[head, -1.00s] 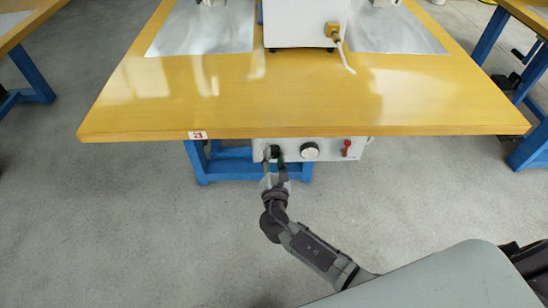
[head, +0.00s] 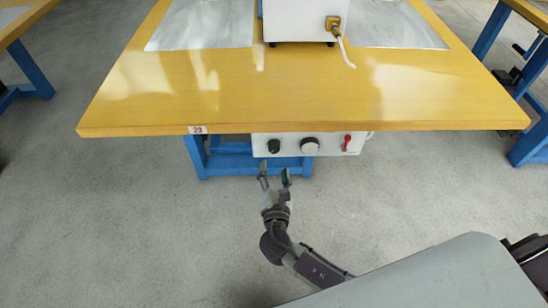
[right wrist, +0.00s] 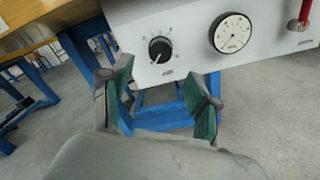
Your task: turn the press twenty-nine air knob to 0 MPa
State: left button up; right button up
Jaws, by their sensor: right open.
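The black air knob (head: 273,146) is on the white control panel (head: 330,143) under the front edge of the table marked 29. In the right wrist view the knob (right wrist: 160,49) has a pale pointer line and scale marks around it. A round white gauge (head: 310,146) is to its right; its needle reading is too small to tell. My right gripper (head: 274,172) is open and empty, a little in front of and below the knob, not touching it. In the wrist view its green-padded fingers (right wrist: 163,98) stand apart below the knob. My left gripper is not in view.
A red lever (head: 347,142) is at the panel's right end. The wooden tabletop (head: 200,100) overhangs the panel, with a white machine (head: 305,20) on it. Blue table legs (head: 195,157) stand behind the panel. The grey floor in front is clear.

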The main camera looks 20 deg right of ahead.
jog(key=v, duration=0.5)
jog(key=shift+s, duration=0.2)
